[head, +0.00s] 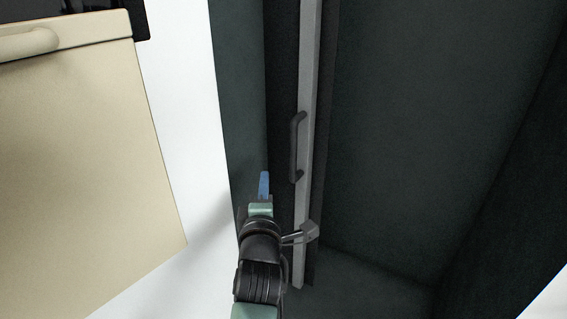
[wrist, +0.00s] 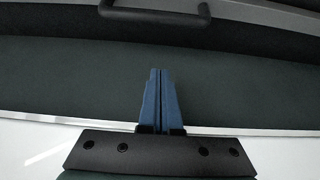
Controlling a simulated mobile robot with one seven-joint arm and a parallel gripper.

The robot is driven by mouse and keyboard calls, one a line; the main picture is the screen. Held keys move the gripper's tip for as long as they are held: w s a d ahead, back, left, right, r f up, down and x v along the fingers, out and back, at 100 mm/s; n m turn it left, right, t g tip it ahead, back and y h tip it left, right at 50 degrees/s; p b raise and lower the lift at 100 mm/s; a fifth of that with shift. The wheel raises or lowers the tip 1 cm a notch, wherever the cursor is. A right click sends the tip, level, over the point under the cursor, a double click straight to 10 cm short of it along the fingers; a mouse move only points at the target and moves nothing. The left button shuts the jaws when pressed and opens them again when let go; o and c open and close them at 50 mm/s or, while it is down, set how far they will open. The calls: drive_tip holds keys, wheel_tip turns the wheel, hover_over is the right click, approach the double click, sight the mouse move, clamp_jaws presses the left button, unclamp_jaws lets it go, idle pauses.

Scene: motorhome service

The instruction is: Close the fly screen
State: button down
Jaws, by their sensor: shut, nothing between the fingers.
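The fly screen shows as an upright light grey bar (head: 308,90) with a dark handle (head: 294,147) on its left side. In the wrist view the handle (wrist: 155,17) crosses the top of the picture, beyond my fingertips. My gripper (head: 264,174) has blue fingers. It is to the left of the bar and a little below the handle, apart from it. In the wrist view the fingers (wrist: 160,72) are pressed together with nothing between them.
A beige cabinet front (head: 75,150) with a rounded handle (head: 30,42) stands at the left. A dark green panel (head: 240,110) lies left of the bar. A dark recess (head: 420,120) fills the right.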

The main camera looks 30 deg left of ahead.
drive_tip(key=b+x, duration=0.4)
drive_tip(key=x, duration=0.5)
drive_tip(key=d, duration=0.2)
drive_tip(key=w+d, duration=0.1)
drive_tip(key=d, duration=0.1)
drive_tip(key=shift+b, duration=0.3)
